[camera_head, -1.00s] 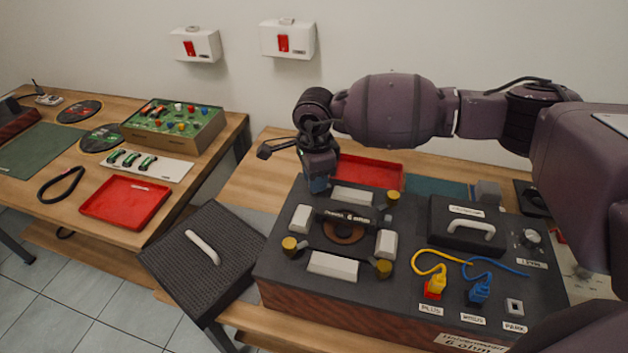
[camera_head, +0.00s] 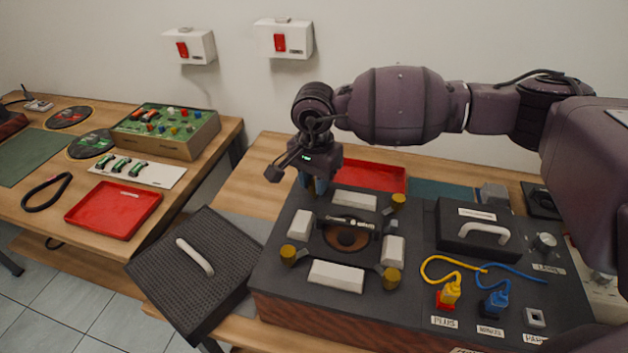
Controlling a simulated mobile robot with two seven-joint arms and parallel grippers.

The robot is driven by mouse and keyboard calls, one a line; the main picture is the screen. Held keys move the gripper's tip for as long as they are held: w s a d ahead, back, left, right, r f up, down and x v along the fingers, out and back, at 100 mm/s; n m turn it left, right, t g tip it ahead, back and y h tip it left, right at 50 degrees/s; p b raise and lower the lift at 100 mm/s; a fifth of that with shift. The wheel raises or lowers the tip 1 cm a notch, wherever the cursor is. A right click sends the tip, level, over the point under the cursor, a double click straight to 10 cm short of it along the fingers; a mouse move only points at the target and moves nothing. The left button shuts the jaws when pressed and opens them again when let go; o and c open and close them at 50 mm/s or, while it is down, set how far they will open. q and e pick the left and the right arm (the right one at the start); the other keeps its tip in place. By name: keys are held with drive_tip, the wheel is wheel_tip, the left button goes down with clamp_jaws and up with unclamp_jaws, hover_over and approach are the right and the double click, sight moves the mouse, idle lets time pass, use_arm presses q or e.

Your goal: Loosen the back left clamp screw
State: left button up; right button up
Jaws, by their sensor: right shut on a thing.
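The dark speaker-like unit (camera_head: 265,292) stands on the bench with a round brown-centred part (camera_head: 346,238) framed by white blocks. Three brass-coloured clamp screws show: back right (camera_head: 398,201), front left (camera_head: 288,254) and front right (camera_head: 391,278). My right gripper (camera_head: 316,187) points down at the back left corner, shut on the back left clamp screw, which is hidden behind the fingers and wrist. My left gripper is not in view.
A black block with a white handle (camera_head: 488,230) and yellow (camera_head: 450,290) and blue (camera_head: 494,303) plugs sit right of the clamps. A red tray (camera_head: 370,176) lies behind. A dark handled cover (camera_head: 225,240) rests at left.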

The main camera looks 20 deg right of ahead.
sight(314, 182)
idle(0.5)
drive_tip(key=o, duration=0.9)
wheel_tip(314, 182, up, 11)
drive_tip(key=shift+f+p, duration=0.1)
drive_tip(key=shift+p, duration=0.2)
